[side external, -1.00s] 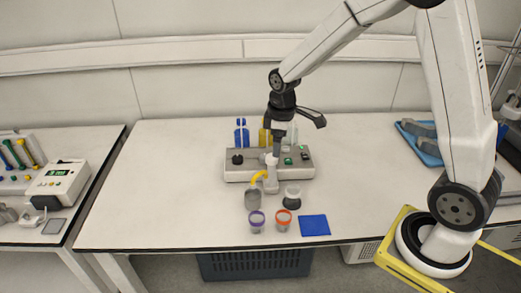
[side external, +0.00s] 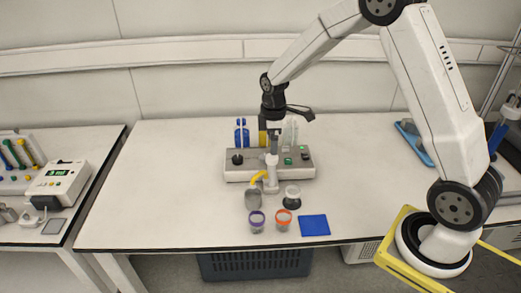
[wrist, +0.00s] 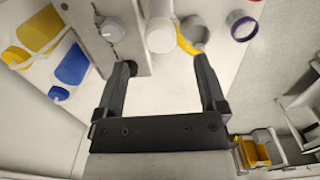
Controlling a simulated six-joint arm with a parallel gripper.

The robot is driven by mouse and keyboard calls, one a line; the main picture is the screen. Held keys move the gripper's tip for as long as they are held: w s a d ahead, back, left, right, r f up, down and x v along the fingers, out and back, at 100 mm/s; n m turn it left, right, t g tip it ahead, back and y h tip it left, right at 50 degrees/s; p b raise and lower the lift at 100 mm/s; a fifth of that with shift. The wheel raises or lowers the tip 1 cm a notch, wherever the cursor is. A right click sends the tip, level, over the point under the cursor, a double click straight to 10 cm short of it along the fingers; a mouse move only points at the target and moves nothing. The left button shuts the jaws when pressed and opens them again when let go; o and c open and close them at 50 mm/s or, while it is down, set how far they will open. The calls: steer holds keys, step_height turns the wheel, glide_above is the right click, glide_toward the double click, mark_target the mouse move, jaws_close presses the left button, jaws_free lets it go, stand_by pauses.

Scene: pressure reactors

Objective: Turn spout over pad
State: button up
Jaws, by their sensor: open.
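The yellow spout (side external: 257,176) curves out from the front of the reactor unit (side external: 236,176), with its end over a grey cup (side external: 253,200). In the wrist view the spout (wrist: 187,45) sits beside a white round post (wrist: 160,38). The blue pad (side external: 314,225) lies flat near the front edge of the table, right of the cups; it is outside the wrist view. My gripper (side external: 272,145) is above the unit, pointing down. In the wrist view my gripper (wrist: 164,64) is open and empty, with the post and spout just ahead of its fingertips, apart from both fingers.
A purple-rimmed cup (side external: 256,222), an orange-rimmed cup (side external: 282,220) and a dark-based cup (side external: 292,197) stand close in front of the unit. Blue (side external: 242,134) and yellow bottles stand behind it. A blue tray (side external: 416,148) lies right. The table's left is clear.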

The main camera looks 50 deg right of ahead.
mark_target(264, 176)
steer(key=shift+f, duration=2.6)
jaws_close()
